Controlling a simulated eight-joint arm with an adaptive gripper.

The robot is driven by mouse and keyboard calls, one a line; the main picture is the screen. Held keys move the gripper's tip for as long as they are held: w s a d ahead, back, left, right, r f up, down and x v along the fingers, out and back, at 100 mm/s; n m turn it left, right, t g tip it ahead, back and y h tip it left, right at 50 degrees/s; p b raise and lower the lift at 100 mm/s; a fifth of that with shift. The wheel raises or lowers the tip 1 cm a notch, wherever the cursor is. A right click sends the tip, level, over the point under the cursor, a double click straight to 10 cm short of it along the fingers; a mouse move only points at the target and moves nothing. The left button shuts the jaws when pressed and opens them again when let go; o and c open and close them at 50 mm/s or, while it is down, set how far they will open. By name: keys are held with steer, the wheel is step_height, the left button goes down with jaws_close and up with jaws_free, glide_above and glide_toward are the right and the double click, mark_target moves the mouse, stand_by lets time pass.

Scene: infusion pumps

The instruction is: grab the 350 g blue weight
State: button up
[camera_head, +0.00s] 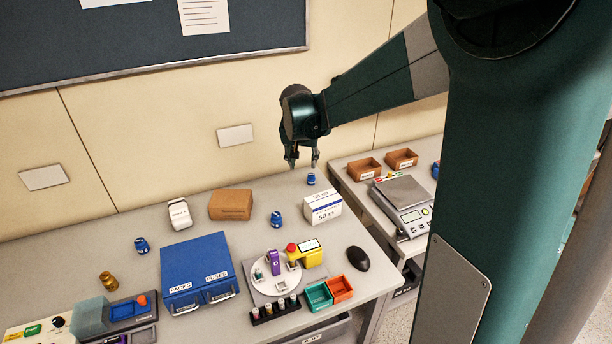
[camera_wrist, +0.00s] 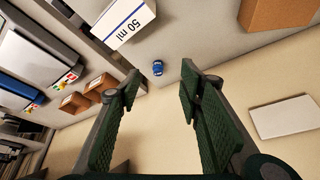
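Several small blue weights show in the head view: one (camera_head: 311,179) by the wall just behind the 50 ml box, one (camera_head: 276,218) mid-table, and one (camera_head: 142,244) at the left. Their mass markings are too small to read. My gripper (camera_head: 303,164) hangs above the back of the table, near the weight by the wall. In the wrist view my gripper (camera_wrist: 163,80) is open and empty, its green fingers wide apart. A blue weight (camera_wrist: 157,68) shows beyond the fingertips, roughly between them and not touched.
The white 50 ml box (camera_head: 322,206) stands close to that weight. A brown box (camera_head: 231,204), a blue cabinet (camera_head: 197,268) and a brass weight (camera_head: 108,281) are farther left. A scale (camera_head: 407,202) and brown trays (camera_head: 364,169) stand on the right table, across a gap.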

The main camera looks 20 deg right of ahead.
steer(key=w+d+f+m+p, duration=0.1)
steer(key=w+d+f, duration=0.25)
steer(key=w, duration=0.25)
steer(key=m+g+h+p, duration=0.1)
steer(key=m+p, duration=0.1)
glide_toward(311, 174)
steer(key=shift+x, duration=1.15)
steer(key=shift+w, duration=0.15)
steer(key=shift+x, duration=1.25)
steer(key=shift+f, duration=0.15)
steer(key=shift+s+x, duration=0.15)
steer(key=shift+x, duration=1.1)
steer(key=shift+s+x, duration=0.1)
steer(key=shift+x, duration=1.1)
steer(key=shift+f, duration=0.1)
